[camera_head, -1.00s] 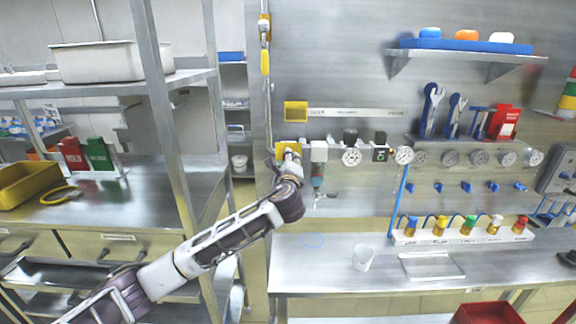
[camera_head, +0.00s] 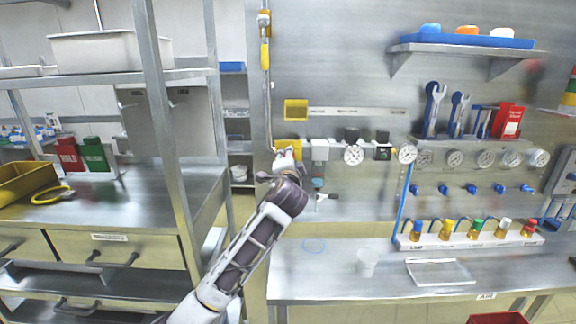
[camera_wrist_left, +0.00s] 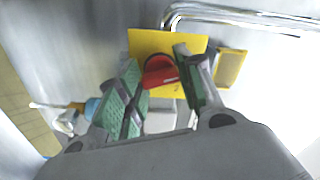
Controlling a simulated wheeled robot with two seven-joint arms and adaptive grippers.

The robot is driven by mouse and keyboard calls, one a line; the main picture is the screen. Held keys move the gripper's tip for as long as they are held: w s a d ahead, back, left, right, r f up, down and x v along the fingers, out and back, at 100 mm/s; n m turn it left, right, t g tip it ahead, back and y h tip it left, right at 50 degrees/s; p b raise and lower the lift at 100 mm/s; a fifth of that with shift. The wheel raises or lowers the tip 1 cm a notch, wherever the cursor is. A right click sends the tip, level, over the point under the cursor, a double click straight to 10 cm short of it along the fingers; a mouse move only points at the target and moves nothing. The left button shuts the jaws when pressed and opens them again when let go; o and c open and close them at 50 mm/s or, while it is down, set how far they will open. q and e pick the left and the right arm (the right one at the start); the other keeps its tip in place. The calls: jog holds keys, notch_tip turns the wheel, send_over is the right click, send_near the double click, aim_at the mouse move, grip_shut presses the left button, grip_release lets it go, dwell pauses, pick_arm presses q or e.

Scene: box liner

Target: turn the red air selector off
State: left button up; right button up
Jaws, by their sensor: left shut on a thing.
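The red air selector (camera_wrist_left: 158,70) is a round red knob on a yellow plate (camera_wrist_left: 145,40) in the left wrist view. My left gripper (camera_wrist_left: 160,82) has its green-padded fingers on either side of the knob and is shut on it. In the head view the yellow plate is largely hidden behind my left gripper (camera_head: 285,155), at the left end of the pipe line on the steel wall panel. The knob cannot be made out there. My right gripper is not in view.
Round gauges (camera_head: 353,155) and fittings run along the panel to the right. A shelf post (camera_head: 165,130) stands left of my arm.

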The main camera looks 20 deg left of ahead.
pick_arm(q)
jog(key=shift+f+n+b, duration=0.2)
jog(key=shift+n+b, duration=0.65)
jog(key=shift+n, duration=1.55)
jog(key=o, duration=1)
jog(key=shift+r, duration=0.1)
jog(key=shift+o, duration=0.2)
jog(key=v, duration=1.2)
